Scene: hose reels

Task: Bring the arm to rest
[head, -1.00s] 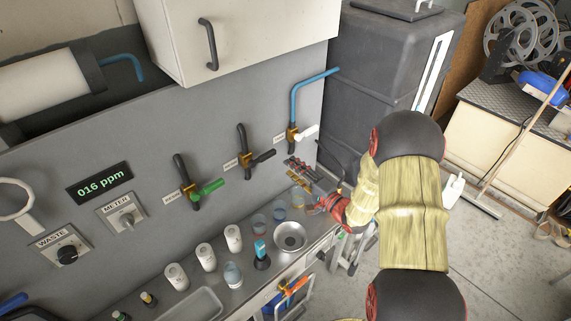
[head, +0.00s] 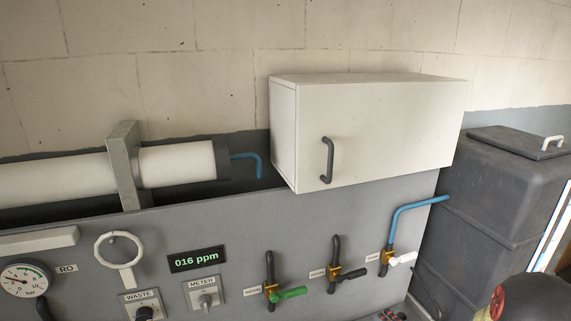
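A white wall cabinet (head: 370,130) with a dark handle juts out above the grey panel (head: 225,235). The panel carries a green-handled tap (head: 288,294), a black-handled tap (head: 350,275), a white-handled tap (head: 402,259) and a ppm display (head: 196,260). A dark tank (head: 500,205) stands at right.

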